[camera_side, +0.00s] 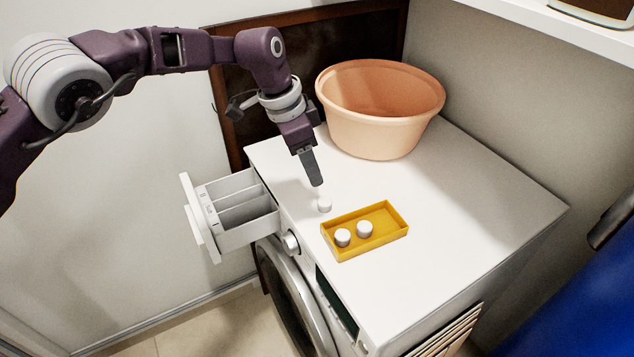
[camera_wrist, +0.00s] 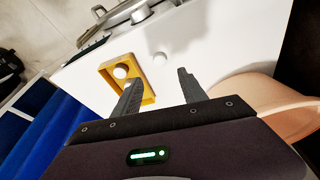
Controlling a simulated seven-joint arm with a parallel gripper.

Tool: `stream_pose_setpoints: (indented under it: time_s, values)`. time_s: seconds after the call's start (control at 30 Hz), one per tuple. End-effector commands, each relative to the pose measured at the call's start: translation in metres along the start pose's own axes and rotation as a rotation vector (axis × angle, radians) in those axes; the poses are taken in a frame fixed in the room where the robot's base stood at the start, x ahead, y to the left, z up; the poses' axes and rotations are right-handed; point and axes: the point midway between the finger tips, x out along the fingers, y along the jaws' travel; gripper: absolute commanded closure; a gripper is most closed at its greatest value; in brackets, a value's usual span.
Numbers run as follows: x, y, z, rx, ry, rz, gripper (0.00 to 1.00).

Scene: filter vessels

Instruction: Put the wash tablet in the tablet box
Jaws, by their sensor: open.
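A white wash tablet (camera_side: 324,205) stands alone on top of the washing machine, left of the tablet box; it also shows in the wrist view (camera_wrist: 160,58). The yellow open tablet box (camera_side: 390,240) lies on the machine top and shows in the wrist view (camera_wrist: 107,72). It holds two white tablets (camera_side: 343,238) (camera_side: 364,229) in its left part. My gripper (camera_side: 317,184) is just above the lone tablet, apart from it. In the wrist view my gripper (camera_wrist: 158,75) has its fingers spread with nothing between them.
An orange basin (camera_side: 375,140) stands at the back of the machine top. The detergent drawer (camera_side: 235,205) is pulled out on the left. The machine top (camera_side: 480,210) is clear to the right of the box. A blue object (camera_side: 575,290) is at the right edge.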

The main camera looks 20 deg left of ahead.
Motion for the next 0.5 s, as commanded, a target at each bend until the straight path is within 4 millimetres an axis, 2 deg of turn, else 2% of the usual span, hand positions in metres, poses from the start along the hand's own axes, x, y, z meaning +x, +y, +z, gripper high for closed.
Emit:
stream_pose_setpoints:
  time_s: [0.13,0.4,0.47,0.5]
  values:
    - [-0.014,0.000,0.000,0.000,-0.001,0.001,0.50]
    - [-0.017,0.000,0.001,-0.002,0.000,0.000,0.50]
    - [-0.029,-0.004,0.003,-0.027,0.008,-0.005,0.50]
    - [-0.047,-0.009,0.008,-0.063,0.016,-0.012,0.50]
